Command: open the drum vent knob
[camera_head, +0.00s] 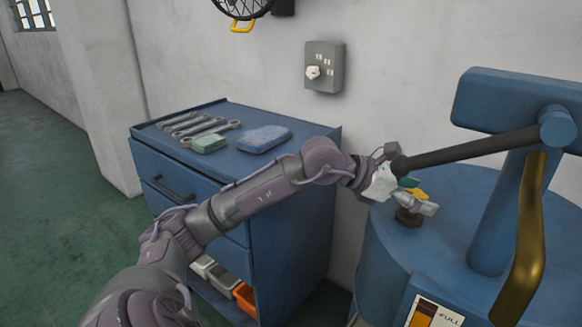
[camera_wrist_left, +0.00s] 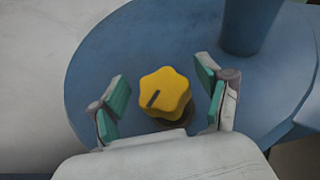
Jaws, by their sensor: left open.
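The drum vent knob is a yellow, star-shaped knob (camera_wrist_left: 165,92) with a dark line on its face, on top of the blue drum (camera_wrist_left: 95,75). In the head view the knob (camera_head: 419,194) shows only in part behind my left gripper (camera_head: 412,196), with its dark base on the drum top (camera_head: 455,185). In the left wrist view my left gripper (camera_wrist_left: 163,95) is open, one green-padded finger on each side of the knob, with gaps between pads and knob. The line on the knob slants. My right gripper is not in view.
A blue column with a dark bar (camera_head: 470,150) and a brass-coloured handle (camera_head: 520,245) rises from the drum close to my left gripper. A blue tool cabinet (camera_head: 205,195) with wrenches (camera_head: 190,125) stands left, under my left arm. A grey switch box (camera_head: 324,67) is on the wall.

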